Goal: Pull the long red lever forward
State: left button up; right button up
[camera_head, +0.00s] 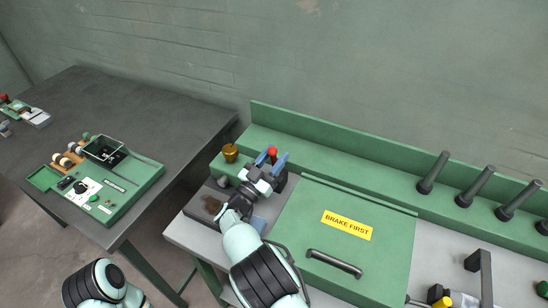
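The red lever shows as a red knob (272,151) at the back left of the green bench; its shaft is mostly hidden behind my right gripper. My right gripper (272,160) has its two blue fingers spread apart, and the red knob shows between their tips. I cannot tell whether the fingers touch the lever. My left gripper is not in view; only a part of my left arm shows at the bottom left.
A green cover marked "BRAKE FIRST" (346,225), with a dark handle (334,263), lies right of my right arm. Several black levers stand at the right. A brass knob (230,152) stands left of my gripper. A dark table (140,112) holds a green control box (124,205).

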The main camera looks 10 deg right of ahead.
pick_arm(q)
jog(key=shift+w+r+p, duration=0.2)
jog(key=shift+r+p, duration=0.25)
pick_arm(e)
notch_tip(320, 180, up, 20)
